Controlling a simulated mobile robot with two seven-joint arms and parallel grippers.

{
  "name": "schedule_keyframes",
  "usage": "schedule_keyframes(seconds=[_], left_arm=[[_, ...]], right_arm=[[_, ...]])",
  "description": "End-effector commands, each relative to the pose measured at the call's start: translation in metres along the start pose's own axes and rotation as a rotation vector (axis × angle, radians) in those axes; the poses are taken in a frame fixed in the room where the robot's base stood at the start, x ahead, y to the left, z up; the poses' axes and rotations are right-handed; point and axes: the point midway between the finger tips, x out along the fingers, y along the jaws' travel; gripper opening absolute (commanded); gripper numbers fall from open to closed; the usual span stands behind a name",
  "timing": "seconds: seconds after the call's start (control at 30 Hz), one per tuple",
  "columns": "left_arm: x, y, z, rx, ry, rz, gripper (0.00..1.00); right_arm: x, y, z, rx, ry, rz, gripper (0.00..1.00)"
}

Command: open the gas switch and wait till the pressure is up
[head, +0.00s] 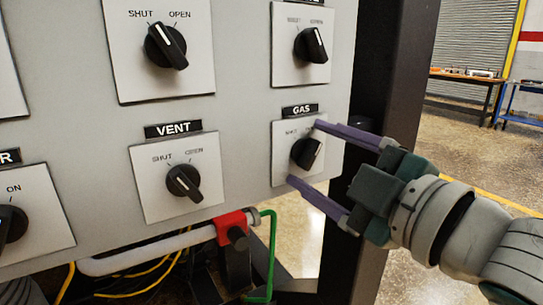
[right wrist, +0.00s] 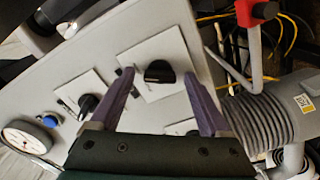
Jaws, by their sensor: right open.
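The gas switch (head: 306,153) is a black rotary knob on a white plate under a GAS label. Its SHUT mark shows; the other mark is covered by a finger, and I cannot tell the knob's setting for sure. My right gripper (head: 304,154) is open, with one purple finger above the knob and one below it. The right wrist view shows the knob (right wrist: 159,72) between the spread fingers (right wrist: 158,77), with gaps on both sides. My left gripper is out of view.
The vent switch (head: 184,181) is left of the gas switch, with other knobs above and at far left. A red valve block (head: 231,227) and green tube (head: 269,250) are below. A round gauge (right wrist: 26,138) shows in the wrist view, its reading too small to tell.

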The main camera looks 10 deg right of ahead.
Motion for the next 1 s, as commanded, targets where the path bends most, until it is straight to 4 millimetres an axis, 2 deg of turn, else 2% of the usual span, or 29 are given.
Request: schedule_keyframes(seconds=[0.17, 0.27, 0.7, 1.0], left_arm=[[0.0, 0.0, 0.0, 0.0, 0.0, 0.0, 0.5], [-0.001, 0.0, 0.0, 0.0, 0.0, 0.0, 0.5], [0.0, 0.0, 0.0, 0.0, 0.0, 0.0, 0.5], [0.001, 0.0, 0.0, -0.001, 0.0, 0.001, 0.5]], right_arm=[[-0.003, 0.0, 0.0, -0.001, 0.0, -0.001, 0.8], [-0.013, -0.001, 0.001, -0.001, -0.001, -0.001, 0.8], [-0.084, -0.001, 0.001, 0.001, -0.001, -0.002, 0.8], [-0.1, 0.0, 0.0, -0.001, 0.0, 0.0, 0.8]])
